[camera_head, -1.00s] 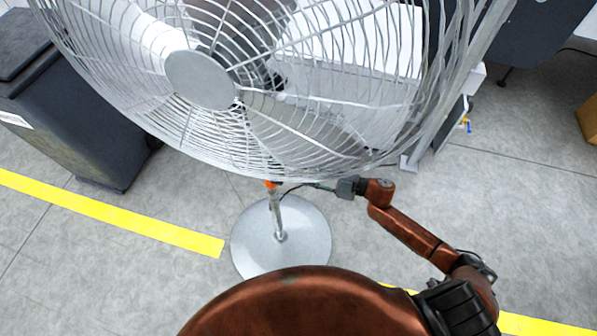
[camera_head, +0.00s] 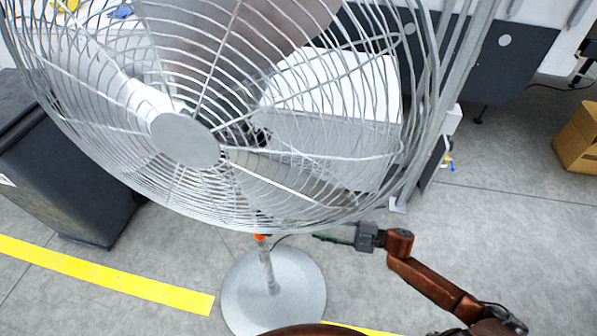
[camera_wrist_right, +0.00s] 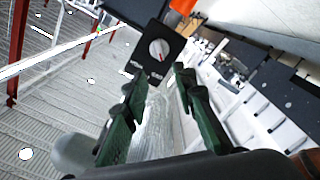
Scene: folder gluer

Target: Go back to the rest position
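A large grey pedestal fan (camera_head: 185,140) stands in front of me, with its wire cage, pole and round base (camera_head: 272,295) in the head view. A small orange part (camera_head: 261,237) shows on the pole under the cage. My right gripper (camera_head: 325,238) is to the right of the pole, under the cage's lower edge. In the right wrist view its two green fingers (camera_wrist_right: 158,72) are spread apart with nothing between them. A black control box with a white knob (camera_wrist_right: 158,50) lies beyond the fingertips, apart from them. My left gripper is out of view.
A dark bin (camera_head: 60,190) stands at the left. A yellow floor line (camera_head: 110,278) runs in front of it. A cardboard box (camera_head: 580,135) is on the floor at the far right, and dark machinery (camera_head: 480,60) stands behind the fan.

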